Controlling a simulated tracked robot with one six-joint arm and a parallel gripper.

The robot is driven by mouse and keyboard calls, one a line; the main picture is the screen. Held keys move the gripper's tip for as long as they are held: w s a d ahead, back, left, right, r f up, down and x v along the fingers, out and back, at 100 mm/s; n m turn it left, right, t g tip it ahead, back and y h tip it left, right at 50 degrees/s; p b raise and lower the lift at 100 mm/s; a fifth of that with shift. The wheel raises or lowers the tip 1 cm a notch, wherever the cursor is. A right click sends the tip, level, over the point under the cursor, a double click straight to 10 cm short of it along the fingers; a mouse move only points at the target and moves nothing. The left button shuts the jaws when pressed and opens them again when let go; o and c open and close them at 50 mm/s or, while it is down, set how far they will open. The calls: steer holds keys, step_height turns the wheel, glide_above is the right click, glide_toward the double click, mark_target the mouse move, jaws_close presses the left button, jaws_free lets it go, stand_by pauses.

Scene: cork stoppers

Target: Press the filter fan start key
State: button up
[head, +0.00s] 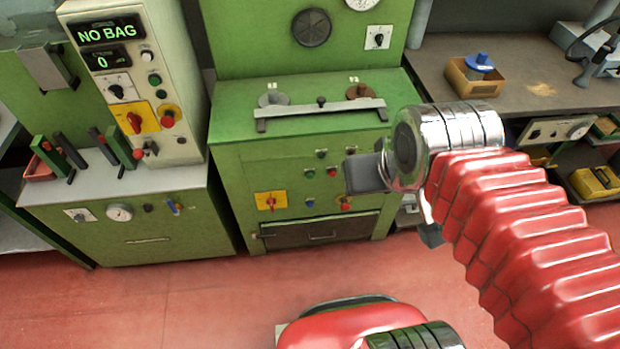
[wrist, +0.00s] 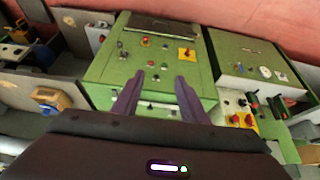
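I cannot read which key is the filter fan start. The middle green cabinet (head: 230,150) has small buttons on its front: a green button (head: 310,173), a red button (head: 332,172), a blue button (head: 310,203) and others. The left console (head: 95,75) carries a green button (head: 154,79), a white button (head: 146,57) and a red button on yellow (head: 167,120). My gripper (head: 365,173) is before the middle cabinet, right of its buttons in the head view. In the wrist view my gripper (wrist: 159,75) is open and empty, its fingers spread toward the cabinet (wrist: 105,72).
The console's display (head: 110,32) reads NO BAG, with 0 on a smaller one below. A metal bar (head: 320,109) crosses the middle cabinet's top. A bench (head: 450,75) with a wooden box (head: 470,82) stands at right. Red floor (head: 200,300) is open in front.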

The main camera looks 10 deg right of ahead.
jaws_close()
stand_by(1.0)
